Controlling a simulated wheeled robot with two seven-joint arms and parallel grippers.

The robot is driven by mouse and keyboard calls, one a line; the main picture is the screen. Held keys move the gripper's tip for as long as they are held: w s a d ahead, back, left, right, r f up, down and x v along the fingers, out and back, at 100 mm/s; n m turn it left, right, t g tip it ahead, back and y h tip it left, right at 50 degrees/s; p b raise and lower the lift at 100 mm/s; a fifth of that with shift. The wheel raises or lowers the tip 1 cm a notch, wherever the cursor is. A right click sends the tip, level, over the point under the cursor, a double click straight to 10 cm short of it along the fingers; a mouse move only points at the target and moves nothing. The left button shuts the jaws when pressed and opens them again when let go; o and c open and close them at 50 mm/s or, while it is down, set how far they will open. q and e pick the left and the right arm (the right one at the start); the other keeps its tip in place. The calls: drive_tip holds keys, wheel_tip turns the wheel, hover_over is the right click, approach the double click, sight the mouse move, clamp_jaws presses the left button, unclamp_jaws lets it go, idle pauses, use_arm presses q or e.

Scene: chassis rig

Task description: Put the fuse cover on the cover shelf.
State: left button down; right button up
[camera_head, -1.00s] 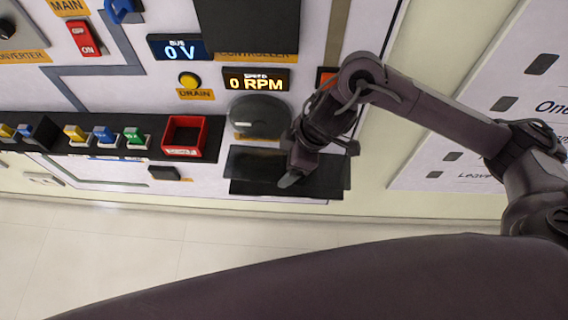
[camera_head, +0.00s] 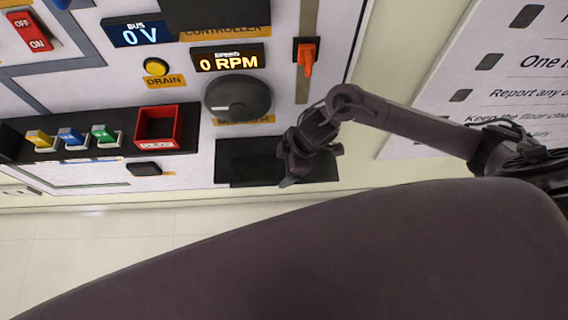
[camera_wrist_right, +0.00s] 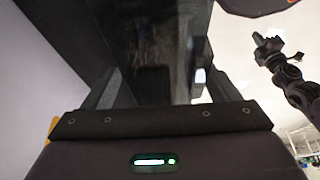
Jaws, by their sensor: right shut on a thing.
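My right gripper (camera_head: 288,181) is in front of the black shelf-like panel under the round grey motor knob, at the lower right of the wall board. In the right wrist view the gripper (camera_wrist_right: 165,95) is shut on a dark, glossy flat plate, which I take to be the fuse cover (camera_wrist_right: 150,40). The black panel (camera_head: 235,165) looks like the cover shelf. In the head view plate and shelf merge into one dark area, so I cannot tell whether they touch. My left arm shows in the right wrist view, its gripper (camera_wrist_right: 267,47) small and unclear.
A red open box (camera_head: 160,128) and yellow, blue and green fuses (camera_head: 72,137) sit on a black ledge to the left. The motor knob (camera_head: 238,98) is just above the panel. An orange lever (camera_head: 306,60) is up right. Tiled floor below is clear.

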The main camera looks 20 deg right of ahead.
drive_tip(key=shift+f, duration=0.4)
drive_tip(key=shift+f, duration=0.1)
drive_tip(key=o, duration=1.1)
drive_tip(key=p+v, duration=0.1)
drive_tip(key=v, duration=1.1)
drive_tip(key=shift+s, duration=0.1)
